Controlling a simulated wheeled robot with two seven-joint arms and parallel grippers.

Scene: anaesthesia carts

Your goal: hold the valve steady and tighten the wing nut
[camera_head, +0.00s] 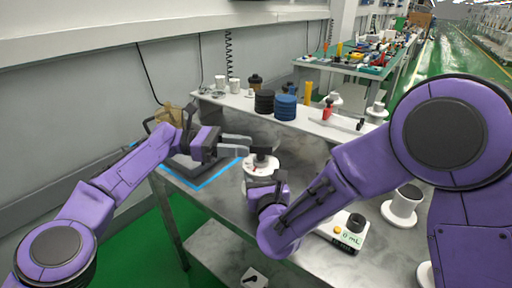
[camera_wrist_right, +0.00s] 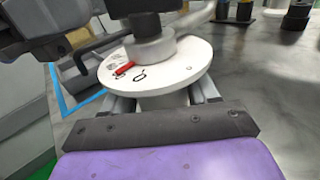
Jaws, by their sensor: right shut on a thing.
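The valve is a white round body with a flat disc top (camera_head: 261,164) bearing a small red mark. It stands upright, and in the right wrist view its disc (camera_wrist_right: 180,68) fills the upper middle. A grey collar and a dark piece, seemingly the wing nut (camera_head: 260,150), sit on top; the dark piece also shows in the wrist view (camera_wrist_right: 146,24). My right gripper (camera_wrist_right: 162,103) is shut on the valve body below the disc, one finger each side. My left gripper (camera_head: 249,147) is beside the dark piece, its fingers apart; contact cannot be told.
The grey table (camera_head: 225,194) has a blue-edged mat area (camera_head: 205,181) at left. A scale-like device (camera_head: 343,232) and a white spool (camera_head: 401,206) stand to the right. A raised shelf (camera_head: 330,128) behind carries dark and blue ribbed cylinders (camera_head: 286,107).

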